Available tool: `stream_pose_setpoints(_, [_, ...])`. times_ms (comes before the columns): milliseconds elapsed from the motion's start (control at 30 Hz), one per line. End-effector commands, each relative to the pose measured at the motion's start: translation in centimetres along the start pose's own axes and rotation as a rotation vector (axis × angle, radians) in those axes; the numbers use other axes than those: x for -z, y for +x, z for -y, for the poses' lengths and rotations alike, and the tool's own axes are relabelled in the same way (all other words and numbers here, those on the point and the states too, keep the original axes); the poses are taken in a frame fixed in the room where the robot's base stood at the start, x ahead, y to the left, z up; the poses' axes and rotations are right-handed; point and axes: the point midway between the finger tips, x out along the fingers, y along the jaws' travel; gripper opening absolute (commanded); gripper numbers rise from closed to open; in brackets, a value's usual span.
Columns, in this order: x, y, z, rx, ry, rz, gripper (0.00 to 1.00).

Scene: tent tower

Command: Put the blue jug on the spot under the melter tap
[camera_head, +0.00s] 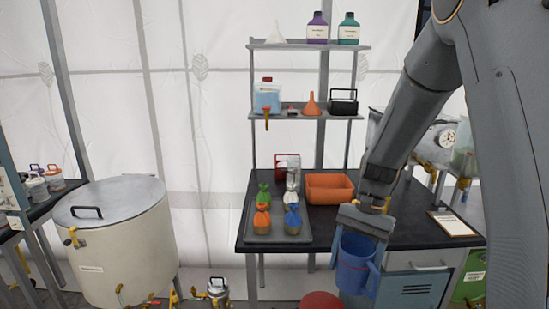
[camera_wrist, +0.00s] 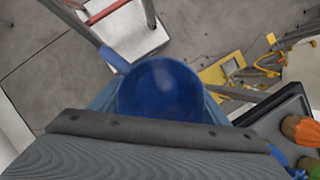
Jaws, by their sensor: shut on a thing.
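My gripper (camera_head: 364,218) is shut on the blue jug (camera_head: 354,268), holding it upright in front of the dark-topped bench. In the wrist view the jug's round open mouth (camera_wrist: 160,90) lies just beyond the gripper's grey edge, and it looks empty. The spot under the tap cannot be made out. The jug is well to the right of this tank.
A small metal pot (camera_head: 218,292) and a red round top (camera_head: 321,302) are low in front. Grey floor (camera_wrist: 50,65) shows in the wrist view.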

Motion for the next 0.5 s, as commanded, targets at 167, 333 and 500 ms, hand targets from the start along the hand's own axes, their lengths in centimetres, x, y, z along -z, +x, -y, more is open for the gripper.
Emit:
stream_pose_setpoints(167, [2.7, 4.5, 0.7, -0.074, -0.166, 0.000, 0.45])
stream_pose_setpoints(333, [5.7, 9.7, 1.4, -0.157, -0.381, 0.005, 0.45])
stream_pose_setpoints(500, [7.7, 13.6, 1.9, -0.214, -0.542, 0.013, 0.45])
